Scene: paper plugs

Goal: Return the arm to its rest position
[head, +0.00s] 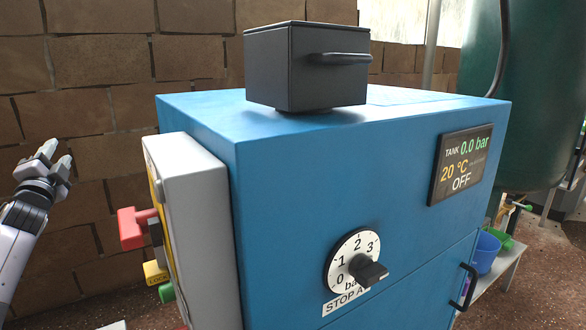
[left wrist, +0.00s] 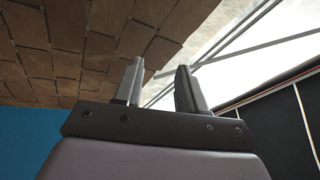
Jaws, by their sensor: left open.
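My left gripper (head: 52,158) is at the left of the head view, raised in front of the brick wall with its fingers pointing up. Its two fingers are apart and nothing is between them. In the left wrist view the open fingers (left wrist: 160,88) also show, empty, against the wall and a bright window. The gripper is apart from the blue cabinet (head: 300,200) and its grey side box. My right gripper does not show in either view.
A grey side box (head: 208,220) carries a red handle (head: 131,228), a yellow plug (head: 155,272) and a green one. A dark box (head: 290,65) sits on the cabinet. The front has a dial (head: 352,262) and a display (head: 461,165). A green tank (head: 530,90) stands right.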

